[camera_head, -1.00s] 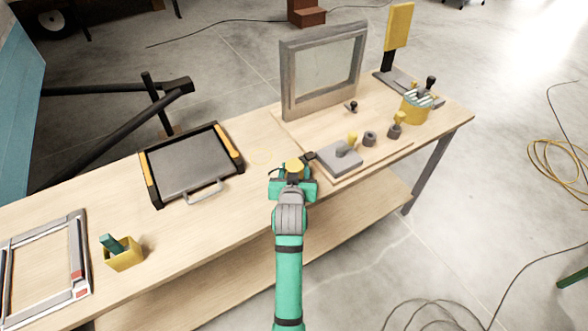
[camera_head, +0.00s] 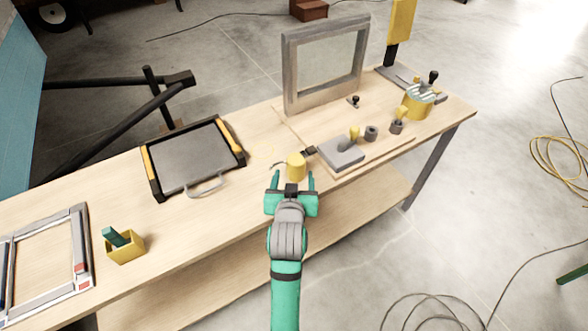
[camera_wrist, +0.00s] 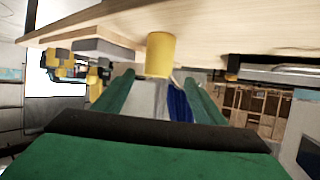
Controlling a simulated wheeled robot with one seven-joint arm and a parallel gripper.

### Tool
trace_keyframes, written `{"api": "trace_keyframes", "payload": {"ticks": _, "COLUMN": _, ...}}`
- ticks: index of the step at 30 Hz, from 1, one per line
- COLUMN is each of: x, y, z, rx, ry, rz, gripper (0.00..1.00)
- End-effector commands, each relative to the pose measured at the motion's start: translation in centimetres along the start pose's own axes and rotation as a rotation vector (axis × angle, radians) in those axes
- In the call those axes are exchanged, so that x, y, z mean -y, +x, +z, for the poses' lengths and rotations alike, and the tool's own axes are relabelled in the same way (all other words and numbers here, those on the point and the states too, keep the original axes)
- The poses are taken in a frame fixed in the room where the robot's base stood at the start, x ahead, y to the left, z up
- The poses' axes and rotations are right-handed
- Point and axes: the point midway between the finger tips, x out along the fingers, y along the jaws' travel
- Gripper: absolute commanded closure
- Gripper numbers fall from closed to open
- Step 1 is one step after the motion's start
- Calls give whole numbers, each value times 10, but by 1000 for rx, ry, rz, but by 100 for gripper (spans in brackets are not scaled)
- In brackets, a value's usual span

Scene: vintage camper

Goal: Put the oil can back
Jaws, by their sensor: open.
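A small yellow cylinder, which looks like the oil can (camera_head: 296,166), stands upright on the wooden bench, with a thin dark spout on its left. A thin yellow ring outline (camera_head: 262,152) lies on the bench just to its upper left, and the can is outside it. My teal gripper (camera_head: 291,181) is open and empty just on the near side of the can. In the wrist view, the can (camera_wrist: 160,54) is beyond and between the open fingertips (camera_wrist: 157,88), apart from them. Its spout cannot be made out there.
A grey block tool (camera_head: 341,155) and small parts sit on a board right of the can. A framed panel (camera_head: 322,68) stands behind. A dark case (camera_head: 192,160) lies left, with a yellow box (camera_head: 126,249) and a metal frame (camera_head: 80,250) further left. Bare bench lies between.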

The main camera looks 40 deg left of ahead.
Motion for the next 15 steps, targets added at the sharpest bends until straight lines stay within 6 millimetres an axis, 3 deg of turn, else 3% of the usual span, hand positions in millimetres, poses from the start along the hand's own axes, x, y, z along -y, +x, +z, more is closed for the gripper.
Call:
{"api": "trace_keyframes", "payload": {"ticks": 6, "x": 0, "y": -25, "z": 0, "rx": -1, "ry": 0, "rz": 0, "gripper": 36}}
{"api": "trace_keyframes", "payload": {"ticks": 15, "x": 0, "y": -30, "z": 1, "rx": 0, "ry": 1, "rz": 1, "gripper": 36}}
